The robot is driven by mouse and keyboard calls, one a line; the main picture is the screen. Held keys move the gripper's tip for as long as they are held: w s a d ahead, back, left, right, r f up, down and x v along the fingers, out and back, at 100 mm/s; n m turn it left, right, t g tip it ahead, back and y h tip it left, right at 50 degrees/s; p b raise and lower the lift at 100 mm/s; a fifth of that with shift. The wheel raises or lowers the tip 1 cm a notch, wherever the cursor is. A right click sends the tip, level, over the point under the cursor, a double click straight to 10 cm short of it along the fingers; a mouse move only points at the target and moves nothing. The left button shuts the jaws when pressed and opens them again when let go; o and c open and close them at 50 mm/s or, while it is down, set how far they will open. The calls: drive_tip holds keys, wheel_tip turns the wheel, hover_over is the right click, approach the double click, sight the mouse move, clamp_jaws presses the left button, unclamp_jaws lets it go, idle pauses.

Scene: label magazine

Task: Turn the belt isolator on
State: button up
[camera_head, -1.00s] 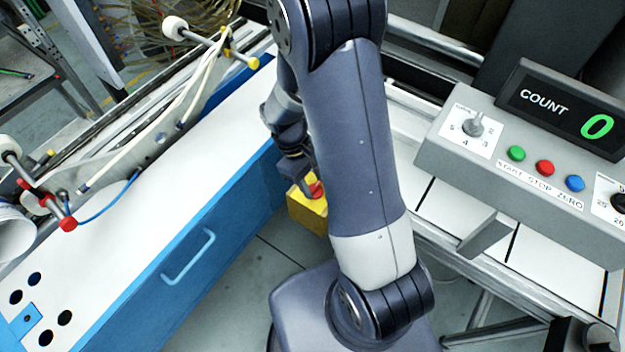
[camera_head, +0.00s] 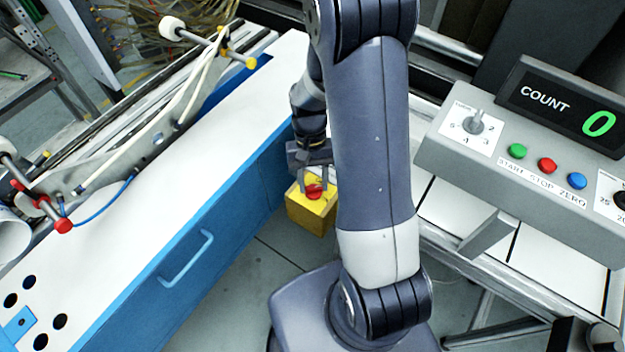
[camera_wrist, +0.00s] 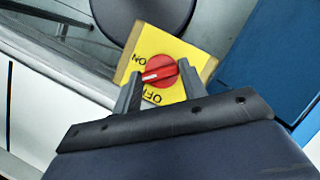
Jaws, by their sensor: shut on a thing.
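The belt isolator is a yellow box (camera_head: 311,213) with a red rotary knob (camera_head: 314,191), low between the blue cabinet and my arm. In the wrist view the red knob (camera_wrist: 160,72) sits between the two fingers of my gripper (camera_wrist: 158,70), which is shut on it. The knob's white mark points left, between the printed words ON and OFF on the yellow face (camera_wrist: 180,48). In the head view my gripper (camera_head: 315,180) reaches the knob from behind, and its fingers are partly hard to make out.
A blue cabinet (camera_head: 235,205) with a white top stands close on the left of the isolator. On the right, a grey control panel (camera_head: 450,148) has a dial, green, red and blue buttons and a COUNT display (camera_head: 565,108) reading 0. Floor shows between them.

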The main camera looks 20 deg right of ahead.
drive_tip(key=m, duration=0.2)
drive_tip(key=m+y, duration=0.1)
drive_tip(key=m, duration=0.1)
drive_tip(key=shift+d+m+t+y, duration=0.15)
drive_tip(key=shift+m+t+y, duration=0.15)
drive_tip(key=shift+t, duration=0.1)
drive_tip(key=shift+s+m+t+y+b, duration=0.1)
drive_tip(key=shift+m+t+y+b, duration=0.3)
drive_tip(key=shift+m, duration=1.5)
drive_tip(key=o, duration=1)
drive_tip(key=v, duration=1)
drive_tip(key=shift+d+r, duration=0.3)
drive_tip(key=shift+r, duration=0.05)
